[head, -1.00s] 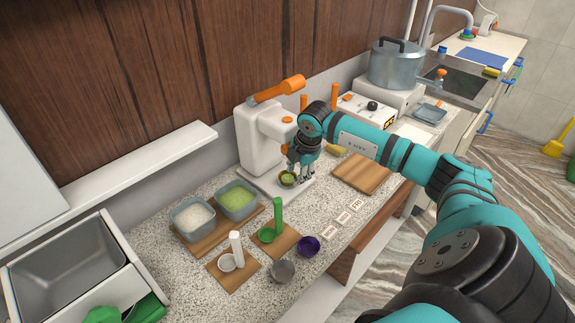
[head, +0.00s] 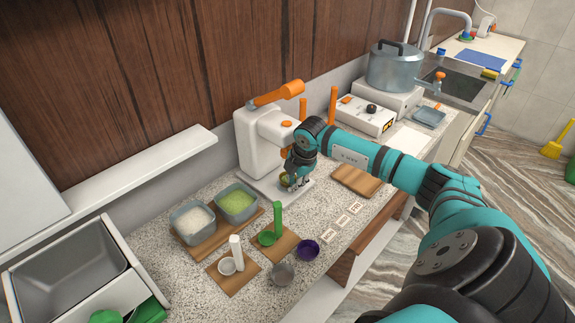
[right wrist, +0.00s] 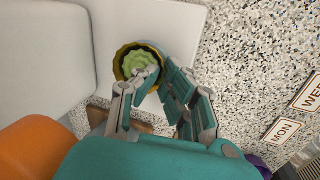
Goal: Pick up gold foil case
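The gold foil case (right wrist: 120,67) is a small scalloped cup holding a green swirled sweet. It sits on the base of the white press; it also shows, partly covered, in the head view (head: 284,182). My right gripper (right wrist: 160,70) is at the case, with a gap between its fingers. One finger overlaps the case's near edge in the right wrist view, and the other is by its right side. I cannot tell whether they touch it. My left gripper is not in view.
The white press (head: 256,148) with an orange handle stands close behind my gripper. A wooden board (head: 357,180) lies to the right. Two tubs, of white (head: 186,233) and green (head: 252,210) filling, stand left. A purple bowl (head: 306,250) and a grey cup (head: 281,274) stand in front.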

